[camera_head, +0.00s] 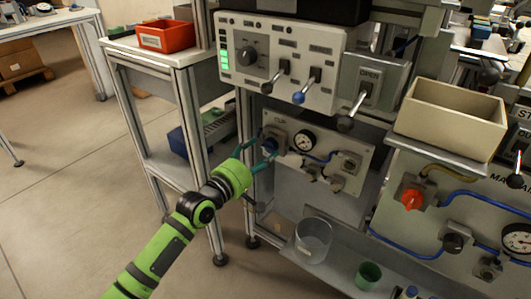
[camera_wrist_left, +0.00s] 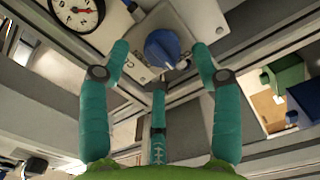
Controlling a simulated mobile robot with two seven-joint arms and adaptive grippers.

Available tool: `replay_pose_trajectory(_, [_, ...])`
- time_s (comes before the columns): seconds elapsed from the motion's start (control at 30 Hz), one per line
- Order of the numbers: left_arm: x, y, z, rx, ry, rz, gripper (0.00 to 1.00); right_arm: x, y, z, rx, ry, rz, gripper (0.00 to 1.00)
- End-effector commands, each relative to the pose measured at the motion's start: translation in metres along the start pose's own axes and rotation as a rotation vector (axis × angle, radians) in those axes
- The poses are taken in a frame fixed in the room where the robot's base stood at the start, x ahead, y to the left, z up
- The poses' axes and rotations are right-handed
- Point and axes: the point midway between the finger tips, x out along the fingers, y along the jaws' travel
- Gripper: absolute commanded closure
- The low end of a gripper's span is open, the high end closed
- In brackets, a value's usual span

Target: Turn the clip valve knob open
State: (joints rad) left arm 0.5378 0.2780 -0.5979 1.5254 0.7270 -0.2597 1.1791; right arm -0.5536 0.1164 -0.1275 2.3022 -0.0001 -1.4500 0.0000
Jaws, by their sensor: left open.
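The clip valve knob (camera_wrist_left: 162,48) is round and blue on a grey square mount, in the upper middle of the left wrist view. In the head view the knob (camera_head: 270,143) is partly hidden by my fingers, at the left of the panel labelled CLIP (camera_head: 320,128). My left gripper (camera_head: 257,151) has teal fingers and a green body. In the wrist view its open fingers (camera_wrist_left: 160,53) stand on either side of the knob, with a third finger below. I see no clear contact with the knob. My right gripper is not in view.
A dial gauge (camera_head: 304,141) sits right of the knob. Above is a control box (camera_head: 248,84) with several levers. A tan bin (camera_head: 450,118), a red valve knob (camera_head: 412,196), a clear beaker (camera_head: 313,240) and a green cup (camera_head: 368,274) stand to the right and below.

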Motion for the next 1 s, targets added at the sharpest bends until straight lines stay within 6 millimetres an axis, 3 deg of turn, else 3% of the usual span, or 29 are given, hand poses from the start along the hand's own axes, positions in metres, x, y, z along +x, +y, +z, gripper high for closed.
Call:
replay_pose_trajectory(0.2, [0.026,-0.002,0.0,0.001,0.001,0.0,0.36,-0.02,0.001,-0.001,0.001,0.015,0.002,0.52])
replay_pose_trajectory(0.57, [0.032,-0.001,0.0,0.002,0.001,-0.001,0.36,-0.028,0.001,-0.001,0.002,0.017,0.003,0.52])
replay_pose_trajectory(0.6, [0.032,-0.001,0.0,0.002,0.001,-0.001,0.4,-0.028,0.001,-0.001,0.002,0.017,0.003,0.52])
replay_pose_trajectory(0.73, [0.032,-0.001,0.0,0.002,0.001,-0.001,0.92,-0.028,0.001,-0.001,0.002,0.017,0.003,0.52])
replay_pose_trajectory(1.0, [0.032,-0.001,0.0,0.008,0.001,-0.001,0.92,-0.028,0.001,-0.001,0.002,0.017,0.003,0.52])
